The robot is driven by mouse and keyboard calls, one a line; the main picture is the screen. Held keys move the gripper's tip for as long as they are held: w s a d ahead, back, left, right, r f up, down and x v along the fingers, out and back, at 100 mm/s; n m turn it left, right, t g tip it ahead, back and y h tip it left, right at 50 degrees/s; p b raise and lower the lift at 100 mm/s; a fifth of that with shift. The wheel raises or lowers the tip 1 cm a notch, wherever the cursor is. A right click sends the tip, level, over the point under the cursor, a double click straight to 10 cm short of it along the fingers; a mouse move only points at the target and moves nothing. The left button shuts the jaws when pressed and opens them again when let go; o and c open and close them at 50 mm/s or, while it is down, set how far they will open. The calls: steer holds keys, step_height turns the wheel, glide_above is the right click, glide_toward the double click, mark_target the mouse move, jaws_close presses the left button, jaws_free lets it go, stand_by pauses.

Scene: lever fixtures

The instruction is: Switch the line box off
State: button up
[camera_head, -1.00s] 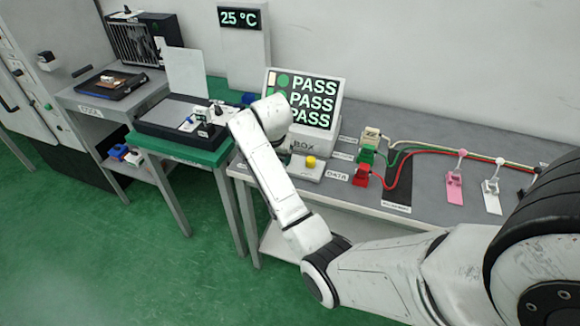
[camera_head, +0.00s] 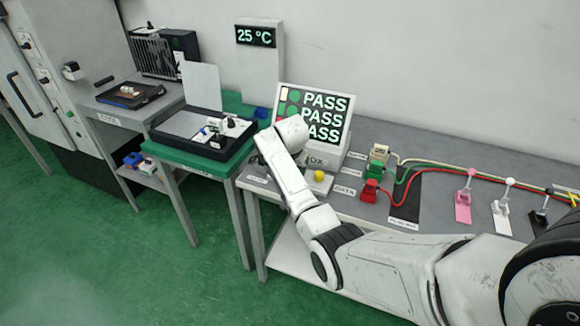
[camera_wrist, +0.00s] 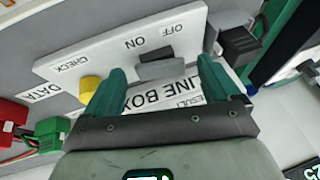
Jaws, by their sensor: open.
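The line box (camera_head: 338,98) stands on the grey bench, its screen showing PASS on several rows. Its white switch panel (camera_wrist: 97,62) fills the upper wrist view, upside down, with OFF, ON and CHECK printed on it. A grey switch lever (camera_wrist: 162,70) sits at a dark slot beside ON and OFF; its exact position is hard to tell. A yellow button (camera_wrist: 90,88) is by CHECK. My gripper (camera_wrist: 160,66) is open, its green fingers apart, one on each side of the lever in the picture; contact cannot be told. In the head view my arm hides the gripper and lever.
Red (camera_head: 369,190) and green (camera_head: 377,168) plugs with cables stand right of the panel. A dark block (camera_wrist: 238,44) lies close beside the panel. Pink (camera_head: 463,206) and white (camera_head: 502,216) clips are farther right. A green-topped table (camera_head: 200,168) stands left.

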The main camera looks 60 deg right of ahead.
steer(key=shift+w+d+f, duration=0.1)
steer(key=shift+d+f, duration=0.1)
steer(key=shift+f, duration=0.2)
